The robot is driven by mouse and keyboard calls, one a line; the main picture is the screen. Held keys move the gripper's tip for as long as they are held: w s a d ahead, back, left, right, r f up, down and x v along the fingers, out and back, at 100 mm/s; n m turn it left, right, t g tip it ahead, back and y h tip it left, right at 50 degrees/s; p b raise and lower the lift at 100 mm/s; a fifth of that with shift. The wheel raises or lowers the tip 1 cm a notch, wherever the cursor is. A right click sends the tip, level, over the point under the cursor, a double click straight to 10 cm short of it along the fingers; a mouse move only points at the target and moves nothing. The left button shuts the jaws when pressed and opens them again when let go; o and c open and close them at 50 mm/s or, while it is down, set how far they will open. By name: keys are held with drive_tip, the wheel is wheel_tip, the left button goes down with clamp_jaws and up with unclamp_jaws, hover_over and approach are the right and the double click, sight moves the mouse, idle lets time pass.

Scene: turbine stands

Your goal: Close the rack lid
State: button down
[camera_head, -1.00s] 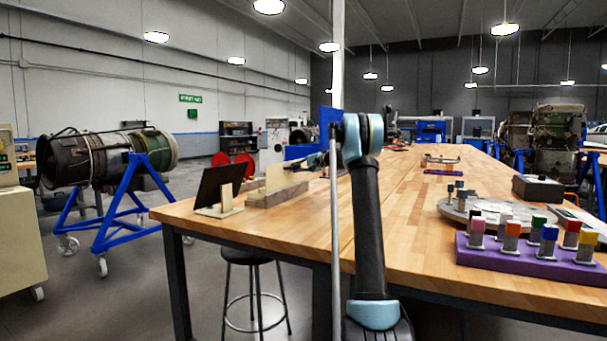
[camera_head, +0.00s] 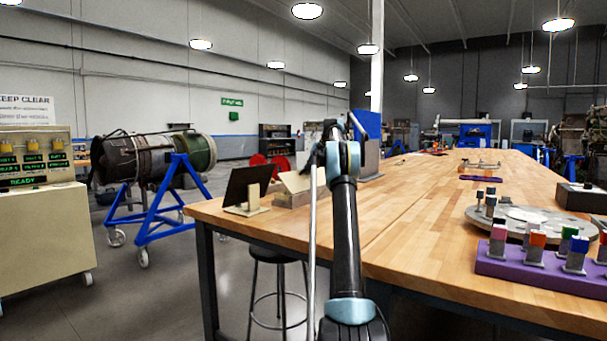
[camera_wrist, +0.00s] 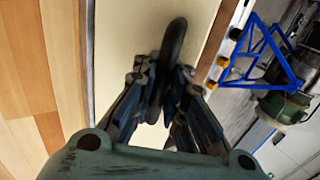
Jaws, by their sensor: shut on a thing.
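The rack (camera_head: 290,200) is a low grey-brown box on the near left part of the workbench. Its cream lid (camera_head: 296,182) stands raised and tilted above it, partly hidden behind my arm. In the wrist view the cream lid panel (camera_wrist: 120,35) lies under my gripper (camera_wrist: 165,74). My gripper is shut on a dark curved handle (camera_wrist: 175,38) that stands out over the panel. My arm hides the gripper in the head view, so its contact shows only in the wrist view.
A dark tilted screen (camera_head: 246,187) stands left of the rack. A black stool (camera_head: 275,257) is below the bench edge. A purple block holder (camera_head: 540,272) and a grey disc (camera_head: 525,220) lie on the right. The middle of the wooden bench (camera_head: 420,220) is clear.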

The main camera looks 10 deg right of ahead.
sight(302, 175)
drive_tip(key=shift+w+a+f+g+h, duration=0.1)
drive_tip(key=shift+w+a+g+h, duration=0.3)
drive_tip(key=shift+w+a+h, duration=0.1)
drive_tip(key=shift+w+a+f, duration=0.5)
drive_tip(key=shift+a, duration=0.05)
drive_tip(key=shift+w+a+f, duration=0.35)
drive_tip(key=shift+f, duration=0.2)
drive_tip(key=shift+w+a+f, duration=0.3)
drive_tip(key=shift+a+f, duration=0.05)
drive_tip(key=shift+f, duration=0.2)
drive_tip(key=shift+x, duration=1.05)
drive_tip(key=c, duration=1.6)
unclamp_jaws()
drive_tip(key=shift+c, duration=0.2)
